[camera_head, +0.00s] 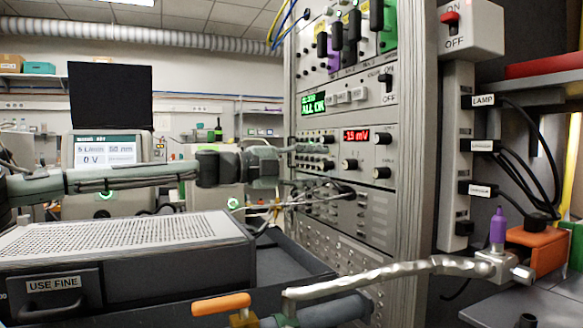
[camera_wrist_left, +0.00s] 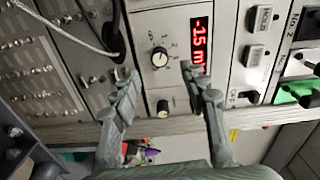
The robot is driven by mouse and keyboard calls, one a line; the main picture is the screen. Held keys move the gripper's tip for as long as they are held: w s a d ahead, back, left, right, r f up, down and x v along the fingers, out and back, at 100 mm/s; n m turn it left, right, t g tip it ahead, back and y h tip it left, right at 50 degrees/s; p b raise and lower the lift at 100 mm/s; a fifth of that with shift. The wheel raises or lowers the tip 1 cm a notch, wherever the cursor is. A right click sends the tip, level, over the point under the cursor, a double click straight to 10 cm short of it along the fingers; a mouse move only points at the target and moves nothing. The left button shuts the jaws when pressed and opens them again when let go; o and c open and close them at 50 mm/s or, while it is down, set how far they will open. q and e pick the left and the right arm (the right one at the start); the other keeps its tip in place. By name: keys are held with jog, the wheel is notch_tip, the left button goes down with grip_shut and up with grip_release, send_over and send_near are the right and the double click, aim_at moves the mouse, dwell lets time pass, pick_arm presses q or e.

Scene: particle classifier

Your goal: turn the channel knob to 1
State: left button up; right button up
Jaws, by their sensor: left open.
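The rack panel with the red display (camera_head: 355,135) holds a round black knob (camera_head: 348,165) just below the display. A second knob (camera_wrist_left: 162,108) sits lower in that view; I cannot tell from labels which is the channel knob. My left gripper (camera_head: 308,166) is in front of the rack's left part. In the wrist view its open fingers (camera_wrist_left: 160,80) are spread on either side of the marked knob's column, with nothing between them.
A perforated grey box (camera_head: 120,240) stands at the left below my arm. Cables (camera_head: 320,197) hang at the panel below the gripper. A silver wrapped pipe (camera_head: 390,275) and an orange handle (camera_head: 221,304) lie in the foreground.

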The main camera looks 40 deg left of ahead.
pick_arm(q)
jog(key=v, duration=0.6)
dwell(0.7)
